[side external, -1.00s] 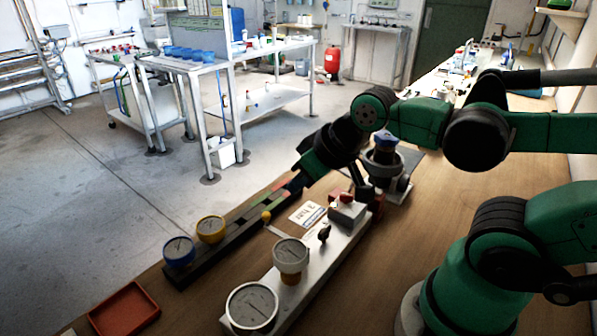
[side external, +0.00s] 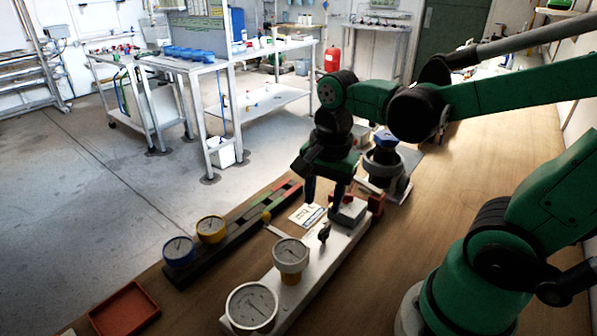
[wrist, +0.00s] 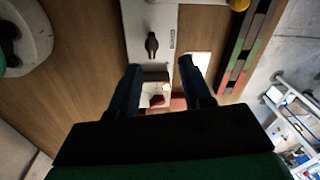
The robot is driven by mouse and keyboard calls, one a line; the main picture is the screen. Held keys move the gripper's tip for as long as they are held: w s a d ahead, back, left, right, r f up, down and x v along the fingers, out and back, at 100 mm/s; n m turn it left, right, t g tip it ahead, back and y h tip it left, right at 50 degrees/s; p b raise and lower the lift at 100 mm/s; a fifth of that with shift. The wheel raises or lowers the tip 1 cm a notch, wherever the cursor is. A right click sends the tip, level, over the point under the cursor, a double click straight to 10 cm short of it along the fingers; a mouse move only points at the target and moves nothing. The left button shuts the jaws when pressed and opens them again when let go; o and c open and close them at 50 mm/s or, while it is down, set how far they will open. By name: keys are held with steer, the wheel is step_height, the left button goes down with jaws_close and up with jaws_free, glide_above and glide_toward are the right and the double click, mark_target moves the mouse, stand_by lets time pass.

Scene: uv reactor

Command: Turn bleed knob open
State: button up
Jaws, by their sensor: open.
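A small black knob (side external: 324,233) stands on the pale metal manifold (side external: 312,262). In the wrist view the knob (wrist: 152,45) is ahead of my fingertips, beside a small label too blurred to read. A grey block (side external: 349,210) sits farther along the manifold. In the wrist view a red part (wrist: 158,99) shows on the block between my fingers. My gripper (side external: 324,203) points down, open, with nothing held, close to the block and behind the black knob. It also shows in the wrist view (wrist: 161,72). I cannot tell which part is the bleed knob.
Two gauges (side external: 290,256) (side external: 252,307) stand on the manifold's near end. A blue-topped device (side external: 385,140) stands behind. An empty red tray (side external: 124,311) lies front left.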

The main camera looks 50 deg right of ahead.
mark_target(325, 229)
steer(key=shift+s+d+f+m+g, duration=0.15)
steer(key=shift+m+g, duration=0.25)
steer(key=shift+m, duration=0.6)
steer(key=shift+f, duration=2.75)
jaws_close()
